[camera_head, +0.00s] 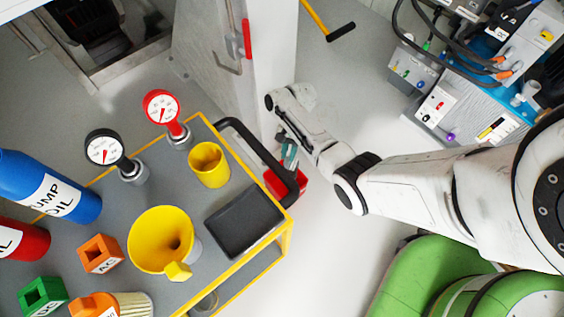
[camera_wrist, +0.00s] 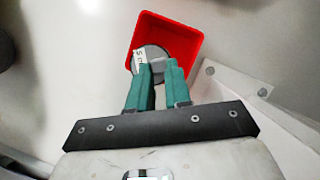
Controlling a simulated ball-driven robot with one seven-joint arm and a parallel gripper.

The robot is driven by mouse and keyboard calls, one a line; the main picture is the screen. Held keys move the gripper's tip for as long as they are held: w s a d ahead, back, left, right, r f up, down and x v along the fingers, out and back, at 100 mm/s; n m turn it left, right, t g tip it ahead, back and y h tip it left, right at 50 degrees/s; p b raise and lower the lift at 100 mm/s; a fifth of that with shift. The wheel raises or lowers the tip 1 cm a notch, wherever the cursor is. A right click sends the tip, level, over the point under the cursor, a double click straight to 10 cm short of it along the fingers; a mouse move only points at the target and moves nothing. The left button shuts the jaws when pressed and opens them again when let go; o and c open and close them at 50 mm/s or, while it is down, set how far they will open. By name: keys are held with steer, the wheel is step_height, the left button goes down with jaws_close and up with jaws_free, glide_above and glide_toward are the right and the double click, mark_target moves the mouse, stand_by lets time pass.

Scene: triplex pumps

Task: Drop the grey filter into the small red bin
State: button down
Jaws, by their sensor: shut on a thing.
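The grey filter (camera_wrist: 153,54), round with a white label, is held at the tips of my gripper's teal fingers (camera_wrist: 160,68) in the wrist view. My gripper is shut on it. The filter overlaps the opening of the small red bin (camera_wrist: 187,27); whether it is above or inside the rim, I cannot tell. In the head view my gripper (camera_head: 289,158) is over the red bin (camera_head: 273,182), just past the trolley's right end. The trolley's black handle covers part of the bin, and I cannot make out the filter there.
The yellow-edged trolley (camera_head: 112,200) carries gauges, a yellow funnel (camera_head: 152,232), a yellow cup (camera_head: 209,166) and a black tray (camera_head: 243,222). Its black handle (camera_head: 262,150) runs close beside my gripper. A white cabinet (camera_head: 268,60) stands behind. Floor right of the bin is clear.

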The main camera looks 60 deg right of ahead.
step_height(320, 180, down, 5)
steer(key=b, duration=0.4)
steer(key=shift+b, duration=0.3)
steer(key=shift+r, duration=0.1)
steer(key=c, duration=1)
jaws_free()
steer(key=p+v, duration=0.5)
steer(key=v, duration=0.5)
steer(key=shift+d+r, duration=0.15)
steer(key=shift+r, duration=0.25)
